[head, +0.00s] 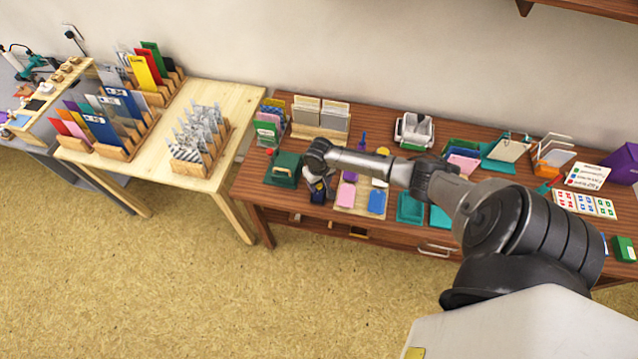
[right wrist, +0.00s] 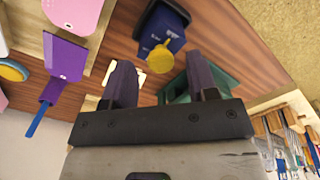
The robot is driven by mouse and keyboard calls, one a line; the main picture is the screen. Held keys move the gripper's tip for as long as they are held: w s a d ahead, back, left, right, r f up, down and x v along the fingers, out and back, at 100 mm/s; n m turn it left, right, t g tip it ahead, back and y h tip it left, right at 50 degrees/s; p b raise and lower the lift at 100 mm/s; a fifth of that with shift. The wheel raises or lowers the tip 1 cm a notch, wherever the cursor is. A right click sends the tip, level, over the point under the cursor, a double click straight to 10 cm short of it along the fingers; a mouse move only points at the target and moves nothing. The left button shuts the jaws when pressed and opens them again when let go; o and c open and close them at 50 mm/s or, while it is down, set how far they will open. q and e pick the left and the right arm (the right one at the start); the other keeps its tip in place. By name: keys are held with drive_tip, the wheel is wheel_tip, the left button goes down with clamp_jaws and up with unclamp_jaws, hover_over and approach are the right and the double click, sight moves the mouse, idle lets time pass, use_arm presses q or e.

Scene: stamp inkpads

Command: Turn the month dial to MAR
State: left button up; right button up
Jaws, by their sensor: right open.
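A dark blue block-like device (right wrist: 163,27) with pale lettering too small to read stands on the brown table, at the top middle of the right wrist view. A round yellow knob (right wrist: 161,58) sticks out from its near side; I cannot read a month on it. In the head view the device (head: 318,197) is partly hidden under my right gripper (head: 319,181). In the right wrist view my right gripper (right wrist: 160,72) is open and empty. Its two fingers stand either side of the knob, which shows in the gap, seemingly without touching. My left gripper is not in view.
A dark green box (head: 284,168) stands left of the device. Pink and blue pads lie on a pale board (head: 361,194) to its right. A purple pad (right wrist: 66,58) shows in the wrist view. A card rack (head: 199,140) stands on the lighter table.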

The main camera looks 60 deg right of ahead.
drive_tip(key=shift+f, duration=0.45)
drive_tip(key=shift+c, duration=0.2)
drive_tip(key=c, duration=0.9)
